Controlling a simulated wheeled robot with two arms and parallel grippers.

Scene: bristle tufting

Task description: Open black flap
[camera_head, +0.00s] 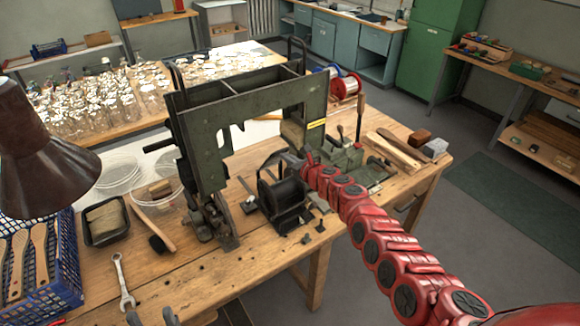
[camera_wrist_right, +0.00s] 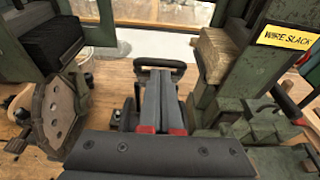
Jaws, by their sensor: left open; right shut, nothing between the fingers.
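The green machine frame (camera_head: 205,140) stands on the wooden bench. A black box-like part (camera_head: 285,200) sits low in its opening; I cannot tell for certain which black part is the flap. My right gripper (camera_wrist_right: 160,75) is shut and empty, with its two grey fingers side by side. Ahead of the fingertips in the right wrist view is a black U-shaped handle (camera_wrist_right: 162,63); whether they touch is unclear. In the head view the red right arm reaches into the machine and partly hides it. My left gripper (camera_head: 151,318) is open and empty at the bottom edge.
A "WIRE SLACK" label (camera_wrist_right: 288,38) marks the green post at the right. A round metal plate (camera_wrist_right: 55,112) stands at the left.

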